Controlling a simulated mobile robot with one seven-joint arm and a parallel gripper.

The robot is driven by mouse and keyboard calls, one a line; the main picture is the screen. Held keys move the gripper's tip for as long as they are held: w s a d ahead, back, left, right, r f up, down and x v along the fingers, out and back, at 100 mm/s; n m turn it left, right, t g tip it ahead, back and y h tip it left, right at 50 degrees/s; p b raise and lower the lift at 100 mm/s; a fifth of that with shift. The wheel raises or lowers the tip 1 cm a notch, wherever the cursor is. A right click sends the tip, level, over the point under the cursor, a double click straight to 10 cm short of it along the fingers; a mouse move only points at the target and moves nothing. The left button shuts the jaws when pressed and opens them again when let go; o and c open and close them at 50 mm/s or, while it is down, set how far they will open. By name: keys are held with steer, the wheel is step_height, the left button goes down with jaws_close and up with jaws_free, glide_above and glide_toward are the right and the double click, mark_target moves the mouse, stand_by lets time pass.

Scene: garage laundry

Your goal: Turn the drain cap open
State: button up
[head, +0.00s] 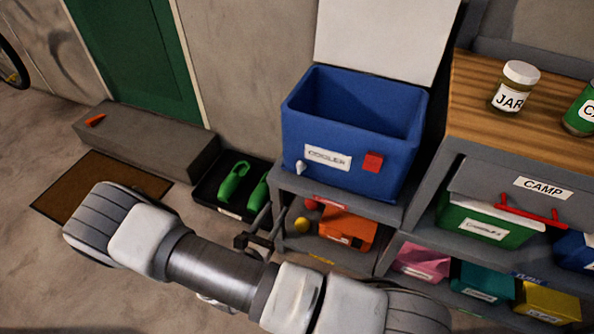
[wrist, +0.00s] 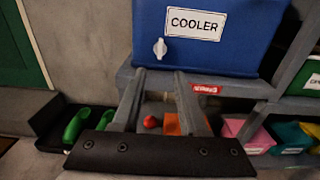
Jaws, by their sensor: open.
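The blue cooler (head: 345,150) stands open on top of a grey shelf, its white lid raised behind it. My gripper (head: 262,222) is open and empty, in front of the shelf and below the cap. In the wrist view my gripper (wrist: 160,78) points toward the shelf edge just under the cap, with its fingers apart. Nothing touches the cap.
The grey shelf (head: 390,214) holds an orange box (head: 347,229) and a yellow ball below. A black tray (head: 207,190) with green shoes lies left. A wooden-topped bench (head: 470,105) with jars and a drawer stands right. A low grey step (head: 150,150) is back left.

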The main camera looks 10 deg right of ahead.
mark_target(298, 169)
steer(key=b+x, duration=0.3)
steer(key=x, duration=1.2)
steer(key=shift+c, duration=0.3)
jaws_close()
